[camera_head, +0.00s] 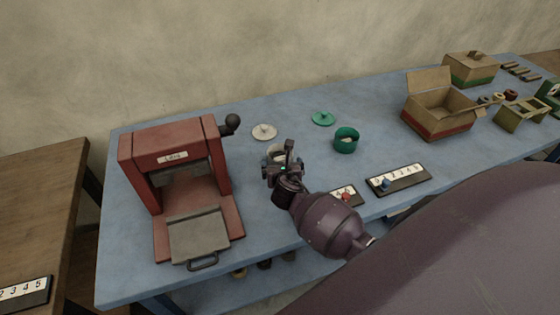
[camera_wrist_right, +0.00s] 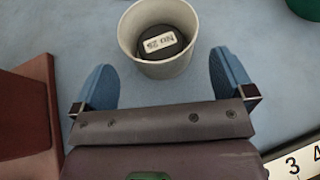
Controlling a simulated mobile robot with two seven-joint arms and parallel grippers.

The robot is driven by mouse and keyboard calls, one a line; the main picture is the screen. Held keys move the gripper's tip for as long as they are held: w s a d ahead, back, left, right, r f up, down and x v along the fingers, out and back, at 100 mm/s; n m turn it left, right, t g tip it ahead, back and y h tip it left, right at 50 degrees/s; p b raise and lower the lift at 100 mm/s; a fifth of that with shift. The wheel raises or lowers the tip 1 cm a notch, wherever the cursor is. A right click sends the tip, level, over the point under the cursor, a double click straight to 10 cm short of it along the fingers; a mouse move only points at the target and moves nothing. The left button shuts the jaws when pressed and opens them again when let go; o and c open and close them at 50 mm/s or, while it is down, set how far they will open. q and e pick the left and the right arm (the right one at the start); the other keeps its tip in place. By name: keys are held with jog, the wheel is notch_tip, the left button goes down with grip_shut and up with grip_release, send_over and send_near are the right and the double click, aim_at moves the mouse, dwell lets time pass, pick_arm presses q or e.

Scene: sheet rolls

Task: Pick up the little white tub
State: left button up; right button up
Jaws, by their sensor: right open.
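The little white tub (camera_wrist_right: 129,40) stands upright on the blue table in the right wrist view. Inside it is a dark round piece (camera_wrist_right: 157,42) with a white label. My right gripper (camera_wrist_right: 166,78) is open, its two blue fingers apart, with the tub just ahead of and between the fingertips. In the head view my right gripper (camera_head: 279,160) is over the table and hides most of the tub, whose pale rim (camera_head: 277,149) shows behind it. I cannot tell whether a finger touches the tub. My left gripper is not in view.
A red press (camera_head: 140,158) stands left on the blue table (camera_head: 125,285). A white lid (camera_head: 264,132), green lid (camera_head: 323,118) and green tub (camera_head: 346,142) lie behind and right. Number strips (camera_head: 410,178) lie in front; an open box (camera_head: 436,120) stands farther right.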

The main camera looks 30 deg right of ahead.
aim_at(281, 158)
jog(key=shift+b+x, duration=0.5)
jog(key=shift+x, duration=2.25)
jog(key=shift+s, duration=0.1)
jog(key=shift+c, duration=0.3)
jog(key=c, duration=0.6)
